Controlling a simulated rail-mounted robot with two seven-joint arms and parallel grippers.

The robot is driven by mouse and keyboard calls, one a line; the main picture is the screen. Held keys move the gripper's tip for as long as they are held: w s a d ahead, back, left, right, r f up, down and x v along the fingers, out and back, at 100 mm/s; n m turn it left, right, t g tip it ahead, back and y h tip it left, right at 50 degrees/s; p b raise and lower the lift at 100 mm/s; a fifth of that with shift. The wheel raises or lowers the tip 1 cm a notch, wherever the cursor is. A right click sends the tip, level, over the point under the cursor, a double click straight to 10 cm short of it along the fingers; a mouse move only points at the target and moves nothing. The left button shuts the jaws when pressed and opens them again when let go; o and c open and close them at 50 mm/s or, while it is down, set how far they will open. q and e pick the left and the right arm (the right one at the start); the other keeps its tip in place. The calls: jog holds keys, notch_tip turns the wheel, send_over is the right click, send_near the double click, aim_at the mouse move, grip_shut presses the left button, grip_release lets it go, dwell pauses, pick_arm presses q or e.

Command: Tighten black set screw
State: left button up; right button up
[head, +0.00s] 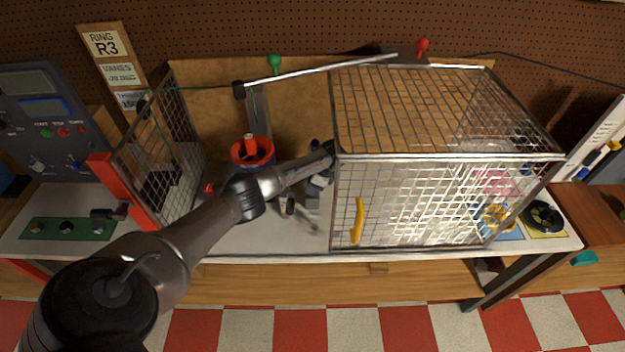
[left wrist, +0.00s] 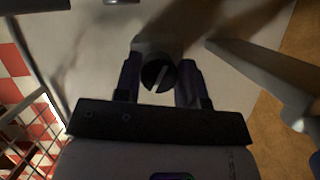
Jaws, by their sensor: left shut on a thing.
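The black set screw (left wrist: 159,73) shows in the left wrist view as a round dark head with a pale slot running at a slant across it. My left gripper (left wrist: 158,80) is shut on it, one finger on each side of the head. In the head view my left arm reaches in from the lower left, and its gripper (head: 313,190) is low over the white bench, just left of the wire cage. The screw cannot be made out there. The orange-red ring (head: 252,153) with a red post stands behind my forearm. My right gripper is not in view.
The wire cage (head: 440,157) with a yellow handle (head: 358,220) stands close to the right of my gripper. An open mesh panel (head: 160,150) with a red edge stands left. A silver bar (head: 320,69) crosses above. A control panel (head: 50,120) is far left.

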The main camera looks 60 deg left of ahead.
pick_arm(q)
jog(key=m+p, duration=0.1)
jog(key=m, duration=0.1)
jog(key=m+t+y+p, duration=0.1)
jog(key=p, duration=0.1)
jog(key=shift+r+m, duration=0.2)
jog(key=shift+m, duration=0.2)
jog(key=m+t+p, duration=0.1)
jog(key=m, duration=0.1)
jog(key=shift+m+p, duration=0.35)
jog(key=shift+m, duration=0.05)
jog(key=m+t+p, duration=0.1)
jog(key=m, duration=0.2)
jog(key=shift+f+y, duration=0.1)
jog(key=shift+y, duration=0.2)
jog(key=shift+m+t+p, duration=0.55)
jog(key=shift+m+t, duration=0.15)
jog(key=shift+m, duration=0.8)
jog(key=o, duration=0.9)
jog(key=shift+f, duration=0.1)
jog(key=shift+o, duration=0.2)
